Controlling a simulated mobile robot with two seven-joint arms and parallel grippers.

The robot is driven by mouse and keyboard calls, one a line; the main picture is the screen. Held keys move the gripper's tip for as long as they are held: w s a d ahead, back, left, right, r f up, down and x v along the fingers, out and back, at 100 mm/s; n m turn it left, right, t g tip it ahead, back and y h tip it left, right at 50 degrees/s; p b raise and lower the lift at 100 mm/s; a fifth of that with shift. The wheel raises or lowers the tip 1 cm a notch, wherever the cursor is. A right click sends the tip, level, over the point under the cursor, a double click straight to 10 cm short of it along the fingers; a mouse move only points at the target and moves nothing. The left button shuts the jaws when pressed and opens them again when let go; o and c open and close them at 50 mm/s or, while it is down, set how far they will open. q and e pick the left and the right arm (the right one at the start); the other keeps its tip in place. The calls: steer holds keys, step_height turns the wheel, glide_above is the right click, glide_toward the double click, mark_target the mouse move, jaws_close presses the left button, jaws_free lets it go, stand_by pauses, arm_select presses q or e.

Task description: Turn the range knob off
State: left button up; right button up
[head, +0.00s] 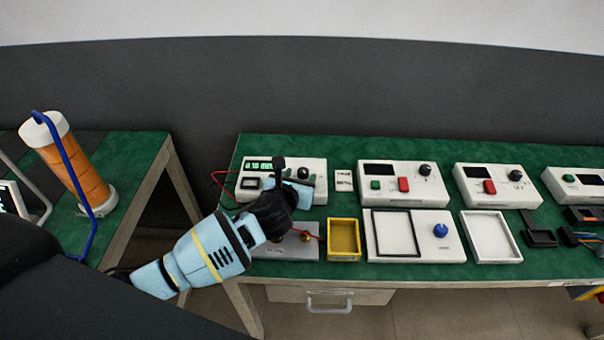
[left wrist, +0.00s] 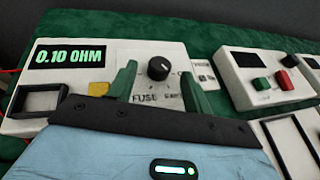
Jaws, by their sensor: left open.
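The range knob is a black round knob (left wrist: 158,68) on a white meter box (left wrist: 20,126). The meter's lit display (left wrist: 68,56) reads 0.10 OHM. Labels stand around the knob; FUSE is readable and others are partly hidden. My left gripper (left wrist: 158,88) is open, its green fingers spread to the left and right of the knob in the left wrist view. I cannot tell whether they touch it. In the head view the left gripper (head: 288,186) reaches over the front of the meter box (head: 258,167). My right gripper is not in view.
More white boxes with knobs and switches (head: 403,178) stand to the right on the green bench (head: 345,145). A yellow tray (head: 344,253) and a panel with a blue knob (head: 440,230) lie in front. A red wire (head: 222,190) loops left of the meter.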

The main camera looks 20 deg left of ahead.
mark_target(303, 173)
arm_select(q)
steer(key=shift+x, duration=1.25)
steer(key=shift+r, duration=0.1)
steer(key=shift+c, duration=0.2)
steer(key=c, duration=0.9)
